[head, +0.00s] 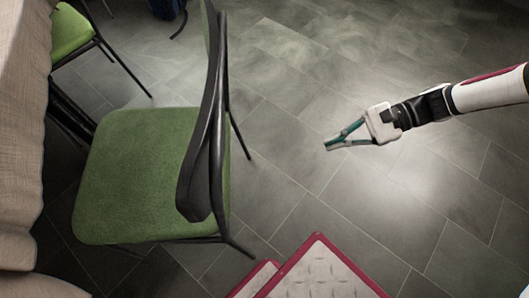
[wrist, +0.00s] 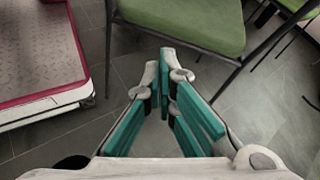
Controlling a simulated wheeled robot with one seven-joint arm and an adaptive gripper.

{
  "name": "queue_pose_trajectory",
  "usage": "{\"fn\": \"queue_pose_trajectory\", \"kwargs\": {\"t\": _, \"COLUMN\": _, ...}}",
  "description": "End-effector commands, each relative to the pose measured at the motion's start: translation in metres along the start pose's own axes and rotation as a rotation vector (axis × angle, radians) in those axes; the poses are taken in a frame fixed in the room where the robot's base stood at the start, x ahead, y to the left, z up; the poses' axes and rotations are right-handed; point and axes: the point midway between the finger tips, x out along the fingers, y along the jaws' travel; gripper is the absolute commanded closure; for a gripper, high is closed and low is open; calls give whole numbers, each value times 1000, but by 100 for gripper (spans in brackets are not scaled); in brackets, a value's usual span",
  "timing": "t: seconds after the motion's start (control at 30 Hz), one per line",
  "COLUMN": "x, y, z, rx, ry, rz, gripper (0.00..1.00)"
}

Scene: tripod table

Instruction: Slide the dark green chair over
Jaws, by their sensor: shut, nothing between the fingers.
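A table with a beige cloth (head: 20,130) stands at the left edge. Another green chair (head: 69,32) is at the upper left. My white base with red trim shows at the bottom. Tiled floor (head: 330,70) is free at the centre and right.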

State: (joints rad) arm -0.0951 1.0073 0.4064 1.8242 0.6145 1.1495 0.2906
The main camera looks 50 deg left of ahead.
Motion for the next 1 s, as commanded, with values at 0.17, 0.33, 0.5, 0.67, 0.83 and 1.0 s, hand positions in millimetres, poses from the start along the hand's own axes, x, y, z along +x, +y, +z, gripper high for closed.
{"fn": "queue_pose_trajectory", "kwargs": {"t": 0.17, "x": 75, "y": -5, "z": -66, "rx": 109, "ry": -194, "rz": -74, "gripper": 100}}
{"fn": "queue_pose_trajectory", "kwargs": {"t": 0.33, "x": 127, "y": -9, "z": -104, "rx": 199, "ry": -332, "rz": -136, "gripper": 100}}
{"fn": "queue_pose_trajectory", "kwargs": {"t": 0.5, "x": 154, "y": -10, "z": -121, "rx": 252, "ry": -406, "rz": -171, "gripper": 100}}
{"fn": "queue_pose_trajectory", "kwargs": {"t": 0.67, "x": 166, "y": -12, "z": -122, "rx": 267, "ry": -427, "rz": -179, "gripper": 100}}
{"fn": "queue_pose_trajectory", "kwargs": {"t": 0.83, "x": 187, "y": -18, "z": -110, "rx": 267, "ry": -426, "rz": -176, "gripper": 100}}
{"fn": "queue_pose_trajectory", "kwargs": {"t": 1.0, "x": 222, "y": -26, "z": -96, "rx": 267, "ry": -426, "rz": -176, "gripper": 100}}
